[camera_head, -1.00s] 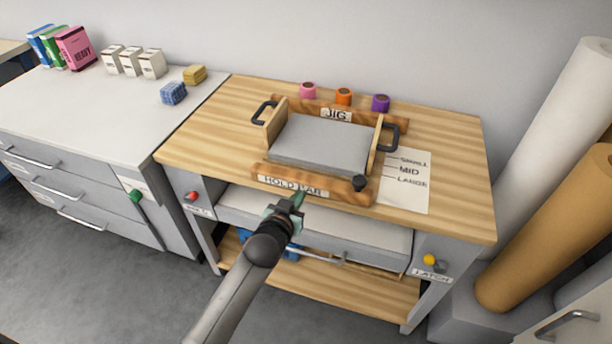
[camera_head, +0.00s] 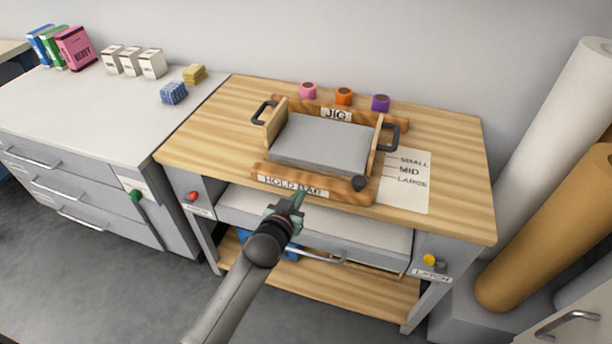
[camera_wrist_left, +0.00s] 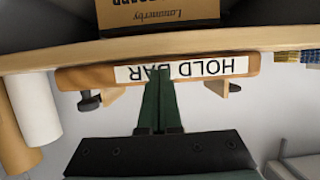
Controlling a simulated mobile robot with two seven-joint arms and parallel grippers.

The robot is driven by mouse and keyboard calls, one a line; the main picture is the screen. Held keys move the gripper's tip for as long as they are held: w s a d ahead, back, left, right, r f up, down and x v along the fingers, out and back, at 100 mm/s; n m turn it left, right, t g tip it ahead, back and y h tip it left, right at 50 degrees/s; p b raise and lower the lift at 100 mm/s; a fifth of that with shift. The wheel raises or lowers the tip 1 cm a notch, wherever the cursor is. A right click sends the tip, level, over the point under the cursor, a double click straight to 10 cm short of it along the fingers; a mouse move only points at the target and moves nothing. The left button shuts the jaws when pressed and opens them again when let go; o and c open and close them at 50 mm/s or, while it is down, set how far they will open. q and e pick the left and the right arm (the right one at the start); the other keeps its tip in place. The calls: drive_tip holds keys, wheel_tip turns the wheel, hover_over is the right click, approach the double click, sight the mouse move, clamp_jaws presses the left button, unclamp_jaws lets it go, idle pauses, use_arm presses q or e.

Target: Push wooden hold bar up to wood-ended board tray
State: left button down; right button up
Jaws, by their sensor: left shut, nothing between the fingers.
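The wooden hold bar (camera_head: 260,172) lies along the front of the bench top, with a white HOLD BAR label and a dark knob at its right end. The wood-ended board tray (camera_head: 320,143), grey with wooden ends and dark handles, sits just behind it. Any gap between bar and tray is too small to tell. My left gripper (camera_head: 299,198) is shut and empty at the bar's front side, near the label. In the left wrist view, its green fingers (camera_wrist_left: 159,82) overlap the label of the hold bar (camera_wrist_left: 100,76); contact is unclear. My right gripper is out of view.
The JIG strip (camera_head: 384,115) lies behind the tray, with pink, orange and purple rolls beyond. A SMALL/MID/LARGE sheet (camera_head: 410,195) lies right of the tray. A drawer (camera_head: 340,232) is under the bench top. Tall rolls (camera_head: 560,230) stand at the right.

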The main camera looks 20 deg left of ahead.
sight(304, 185)
use_arm(q)
drive_tip(key=shift+w, duration=0.15)
drive_tip(key=shift+w+d+b, duration=0.1)
drive_tip(key=shift+w+b, duration=0.45)
drive_tip(key=shift+w, duration=1.4)
drive_tip(key=shift+w+b, duration=0.85)
drive_tip(key=shift+w, duration=1.3)
